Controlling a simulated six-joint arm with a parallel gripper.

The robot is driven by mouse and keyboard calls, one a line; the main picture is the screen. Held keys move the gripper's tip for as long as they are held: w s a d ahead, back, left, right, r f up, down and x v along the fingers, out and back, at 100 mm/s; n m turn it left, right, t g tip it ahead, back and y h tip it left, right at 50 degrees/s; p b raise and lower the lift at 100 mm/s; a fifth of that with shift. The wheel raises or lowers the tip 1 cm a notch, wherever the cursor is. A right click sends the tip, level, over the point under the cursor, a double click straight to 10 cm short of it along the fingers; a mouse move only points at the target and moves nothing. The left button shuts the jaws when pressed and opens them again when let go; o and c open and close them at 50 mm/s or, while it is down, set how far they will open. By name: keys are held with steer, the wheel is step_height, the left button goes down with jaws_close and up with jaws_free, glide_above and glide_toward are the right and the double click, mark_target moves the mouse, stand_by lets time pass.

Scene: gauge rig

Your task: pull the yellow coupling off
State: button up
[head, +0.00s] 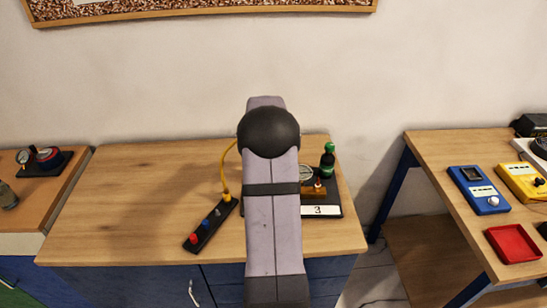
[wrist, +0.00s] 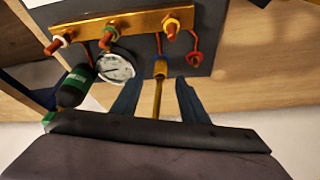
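In the wrist view, a yellow-brown coupling (wrist: 160,68) with its yellow hose (wrist: 157,98) lies just below the brass manifold (wrist: 120,25). I cannot tell how it joins the manifold's yellow-ringed port (wrist: 169,29). My gripper (wrist: 158,88) is open, one dark blue finger on each side of the hose, apart from it. The coupling is slightly beyond the fingertips. In the head view my arm hides the gripper and coupling; the yellow hose (head: 223,165) runs from the black socket strip (head: 208,224) up behind my arm.
A dial gauge (wrist: 115,67) and a dark green bottle (wrist: 75,86) stand left of the fingers. A side table (head: 430,150) holds meters and a red tray (head: 513,244).

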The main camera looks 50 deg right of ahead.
steer(key=shift+p+x, duration=0.65)
steer(key=shift+x, duration=1.65)
jaws_close()
